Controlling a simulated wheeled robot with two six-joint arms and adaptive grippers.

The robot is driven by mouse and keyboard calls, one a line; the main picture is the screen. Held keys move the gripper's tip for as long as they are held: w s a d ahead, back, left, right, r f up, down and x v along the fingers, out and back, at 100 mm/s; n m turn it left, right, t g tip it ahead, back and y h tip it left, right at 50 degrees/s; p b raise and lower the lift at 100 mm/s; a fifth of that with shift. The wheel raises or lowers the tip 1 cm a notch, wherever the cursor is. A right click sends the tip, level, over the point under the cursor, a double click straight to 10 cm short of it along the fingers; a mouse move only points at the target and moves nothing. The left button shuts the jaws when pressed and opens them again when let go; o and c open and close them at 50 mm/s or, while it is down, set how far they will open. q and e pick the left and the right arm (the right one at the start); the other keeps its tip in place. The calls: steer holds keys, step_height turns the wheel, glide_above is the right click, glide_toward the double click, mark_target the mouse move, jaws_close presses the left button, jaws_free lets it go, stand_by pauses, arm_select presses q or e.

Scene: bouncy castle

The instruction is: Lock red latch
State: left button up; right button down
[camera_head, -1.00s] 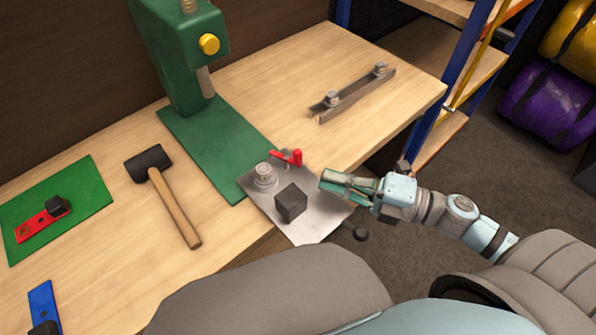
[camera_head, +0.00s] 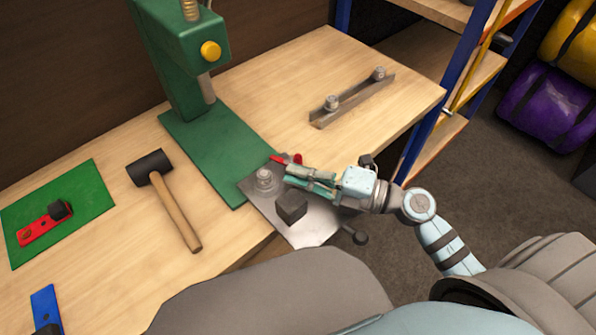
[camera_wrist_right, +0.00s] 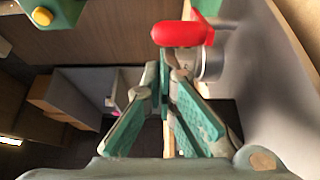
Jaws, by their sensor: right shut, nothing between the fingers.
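The red latch (camera_head: 280,158) sits on a grey metal plate (camera_head: 310,232) at the workbench's front edge, and my right gripper partly hides it in the head view. In the right wrist view the red handle (camera_wrist_right: 182,33) is just beyond the fingertips, beside a silver round part. My right gripper (camera_head: 288,174) is shut and empty, its tips close to the latch; it also shows in the right wrist view (camera_wrist_right: 165,75). I cannot tell whether it touches the handle. My left gripper is not in view.
A dark block (camera_head: 291,206) and a silver knob (camera_head: 264,179) stand on the plate close to my gripper. A green press (camera_head: 190,50) stands behind, with a mallet (camera_head: 170,200) to its left. A metal rail (camera_head: 352,100) lies at the back right.

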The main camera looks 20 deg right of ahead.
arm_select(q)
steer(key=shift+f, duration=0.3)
arm_select(e)
steer(key=shift+d+g+y, duration=0.15)
steer(key=shift+g+y, duration=0.15)
steer(key=shift+g, duration=0.1)
arm_select(q)
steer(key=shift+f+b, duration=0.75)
steer(key=shift+b, duration=0.25)
arm_select(e)
steer(key=shift+w+d+f+n+g+y, duration=0.1)
steer(key=shift+d+n+g+y, duration=0.25)
steer(key=shift+n+g+y, duration=0.4)
